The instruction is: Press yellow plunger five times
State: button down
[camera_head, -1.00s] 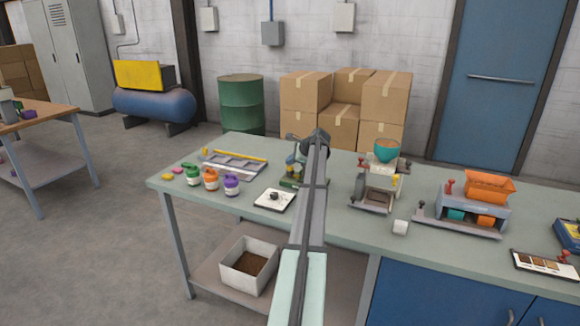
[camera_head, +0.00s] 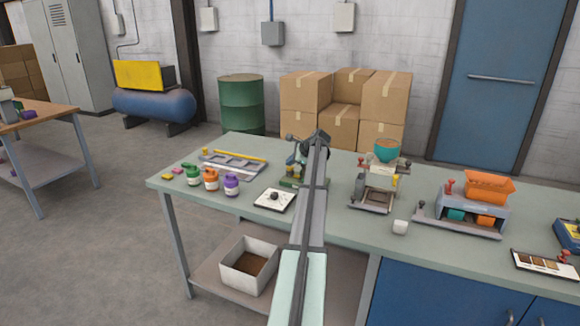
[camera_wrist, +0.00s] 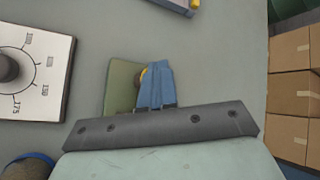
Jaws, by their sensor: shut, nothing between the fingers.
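A yellow part (camera_wrist: 143,76), which may be the plunger, shows at the left edge of my blue fingers in the wrist view, over a green plate (camera_wrist: 120,88). The fingers cover most of it, and I cannot tell whether they touch it. My gripper (camera_wrist: 155,70) is shut and empty, its fingers together over the plate. In the head view the green base (camera_head: 289,183) stands on the bench behind my arm, which hides much of that spot. Another small yellow part (camera_head: 395,180) is on the machine with the teal bowl.
A white dial plate with a dark knob (camera_head: 274,197) lies just left of the green base. Green, orange and purple bottles (camera_head: 231,184) stand farther left.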

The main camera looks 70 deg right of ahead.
aim_at(292, 167)
jog(key=shift+s+f, duration=0.25)
jog(key=shift+f, duration=0.35)
jog(key=shift+d+r, duration=0.25)
jog(key=shift+r, duration=0.75)
jog(key=shift+w+r, duration=0.1)
jog(key=shift+r, duration=0.05)
jog(key=shift+r, duration=2.5)
jog(key=shift+w+a, duration=0.1)
